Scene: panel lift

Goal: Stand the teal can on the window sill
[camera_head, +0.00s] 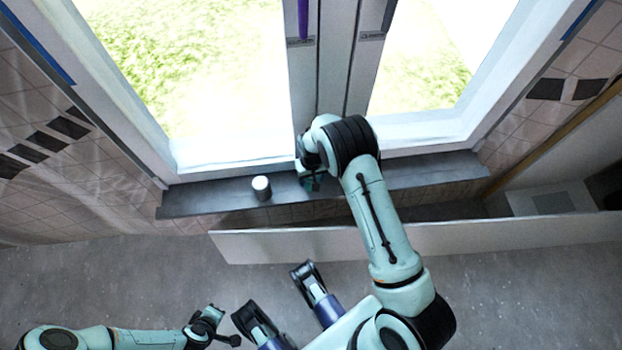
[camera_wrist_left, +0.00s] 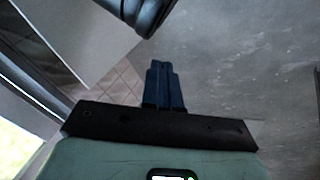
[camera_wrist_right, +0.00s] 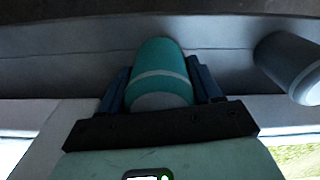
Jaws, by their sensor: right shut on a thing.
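The teal can (camera_wrist_right: 160,62) has a pale band and sits between the fingers of my right gripper (camera_wrist_right: 162,88), which is shut on it. In the head view a small part of the teal can (camera_head: 313,185) shows below my right gripper (camera_head: 307,178), over the dark window sill (camera_head: 210,199). The arm hides most of it there. I cannot tell whether its base touches the sill. My left gripper (camera_head: 222,326) is low at the left, away from the sill. Its fingers (camera_wrist_left: 165,86) are together and empty in the left wrist view.
A grey can with a pale top (camera_head: 261,188) stands on the sill left of the teal can, apart from it; it also shows in the right wrist view (camera_wrist_right: 288,68). A long white panel (camera_head: 480,233) runs in front of the sill. The sill's left end is clear.

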